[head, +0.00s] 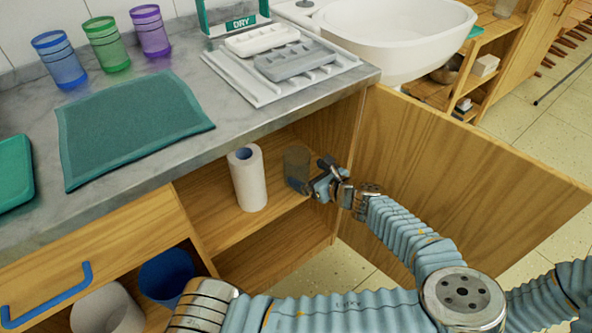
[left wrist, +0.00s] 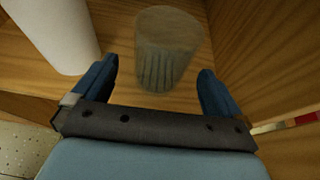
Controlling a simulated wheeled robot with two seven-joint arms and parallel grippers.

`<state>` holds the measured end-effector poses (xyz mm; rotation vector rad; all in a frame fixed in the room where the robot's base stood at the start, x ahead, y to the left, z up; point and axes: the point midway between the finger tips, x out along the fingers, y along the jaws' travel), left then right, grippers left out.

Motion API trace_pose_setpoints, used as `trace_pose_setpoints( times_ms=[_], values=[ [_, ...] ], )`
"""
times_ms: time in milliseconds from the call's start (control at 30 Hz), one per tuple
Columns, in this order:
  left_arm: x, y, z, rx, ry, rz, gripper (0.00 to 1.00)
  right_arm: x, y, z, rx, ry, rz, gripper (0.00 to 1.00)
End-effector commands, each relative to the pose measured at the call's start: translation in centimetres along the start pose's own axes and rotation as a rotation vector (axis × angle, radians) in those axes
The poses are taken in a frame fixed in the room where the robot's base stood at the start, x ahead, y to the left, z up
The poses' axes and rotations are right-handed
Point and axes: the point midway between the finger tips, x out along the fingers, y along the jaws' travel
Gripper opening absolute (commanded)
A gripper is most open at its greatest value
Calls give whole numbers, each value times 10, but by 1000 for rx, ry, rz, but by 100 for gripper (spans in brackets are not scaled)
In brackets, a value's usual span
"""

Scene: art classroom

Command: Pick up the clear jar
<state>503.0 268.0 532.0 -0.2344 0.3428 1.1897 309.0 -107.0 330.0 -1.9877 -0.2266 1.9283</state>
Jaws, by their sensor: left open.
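The clear jar (head: 297,164) stands upright on the cabinet shelf, to the right of a paper towel roll. It also shows in the left wrist view (left wrist: 167,45) as a ribbed, see-through cylinder. My left gripper (head: 316,184) is at the jar's right side in the head view. In the left wrist view my left gripper (left wrist: 155,75) is open, its two blue fingers spread wide with the near part of the jar in the gap between them. The jar is not gripped. My right gripper is not in view.
The paper towel roll (head: 247,178) stands close left of the jar. The open wooden door (head: 440,150) is close right of my gripper. The grey countertop (head: 235,108) overhangs the shelf. Below left are a blue bin (head: 167,274) and a white bin (head: 107,310).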

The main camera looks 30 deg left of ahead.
Motion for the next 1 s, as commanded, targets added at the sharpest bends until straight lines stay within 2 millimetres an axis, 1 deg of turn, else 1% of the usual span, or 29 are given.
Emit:
trace_pose_setpoints(
  times_ms=[33,233,400,500,600,767,867,1000],
  values=[
    [7,0,0,1,-1,1,100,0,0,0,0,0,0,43],
    [24,-1,1,-1,1,1,100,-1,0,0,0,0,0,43],
    [52,-4,5,0,1,3,100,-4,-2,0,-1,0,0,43],
    [63,-4,5,0,1,2,100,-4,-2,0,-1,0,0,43],
    [67,-5,5,0,1,-1,100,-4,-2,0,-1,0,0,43],
    [67,-5,4,-1,2,-1,100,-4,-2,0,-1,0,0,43],
    [67,-5,4,-1,2,-1,86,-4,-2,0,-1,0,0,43],
    [67,-4,4,-1,2,-1,65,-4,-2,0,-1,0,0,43]
  ],
)
